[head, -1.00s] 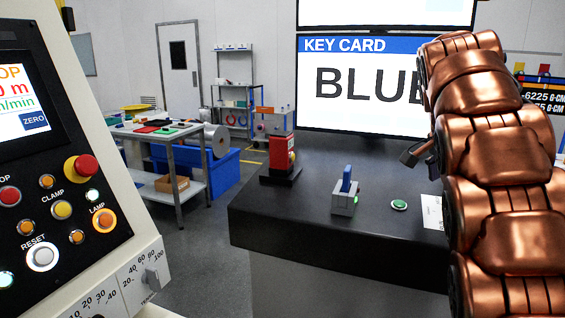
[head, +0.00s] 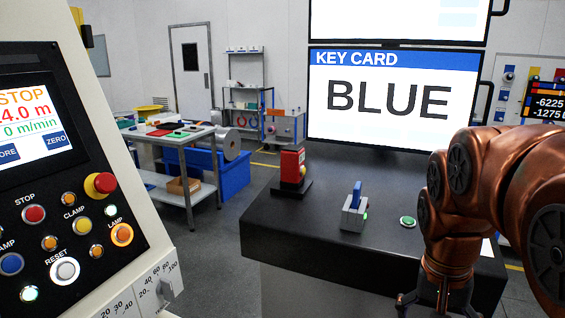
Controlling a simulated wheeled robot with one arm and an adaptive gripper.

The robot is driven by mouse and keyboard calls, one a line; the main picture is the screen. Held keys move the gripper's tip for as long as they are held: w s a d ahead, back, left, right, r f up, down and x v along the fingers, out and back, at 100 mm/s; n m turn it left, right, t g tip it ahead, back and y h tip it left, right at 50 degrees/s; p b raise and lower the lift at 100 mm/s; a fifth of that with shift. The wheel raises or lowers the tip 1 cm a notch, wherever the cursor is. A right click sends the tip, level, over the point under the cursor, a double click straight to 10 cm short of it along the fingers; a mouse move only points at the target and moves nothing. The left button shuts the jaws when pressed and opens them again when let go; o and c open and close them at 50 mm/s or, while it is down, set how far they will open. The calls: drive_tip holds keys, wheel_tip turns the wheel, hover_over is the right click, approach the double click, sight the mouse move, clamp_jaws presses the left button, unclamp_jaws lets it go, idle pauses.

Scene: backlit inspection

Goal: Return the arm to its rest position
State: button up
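My copper-coloured arm (head: 505,185) comes in from the right side and bends down over the right part of the dark bench. My gripper (head: 432,303) points down at the bottom edge of the head view, right of the bench's front face. Its fingertips are cut off by the frame, so I cannot tell whether it is open or shut. I see nothing held in the part that shows.
A blue key card (head: 357,192) stands upright in a grey reader (head: 353,217) with a green light. A green button (head: 408,221) and red device (head: 291,168) are on the bench (head: 300,225). The monitor (head: 395,99) reads "KEY CARD BLUE". A control panel (head: 60,215) fills the left.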

drive_tip(key=s+a+f+n+p, duration=0.1)
drive_tip(key=s+a+f+n, duration=0.2)
drive_tip(key=s, duration=0.4)
drive_tip(key=s+a+f+n+g+y+p, duration=0.1)
drive_tip(key=s+a+f+n, duration=0.2)
drive_tip(key=s+f, duration=0.2)
drive_tip(key=s, duration=0.2)
drive_tip(key=shift+s+a, duration=0.15)
drive_tip(key=shift+s, duration=0.15)
drive_tip(key=shift+f, duration=0.1)
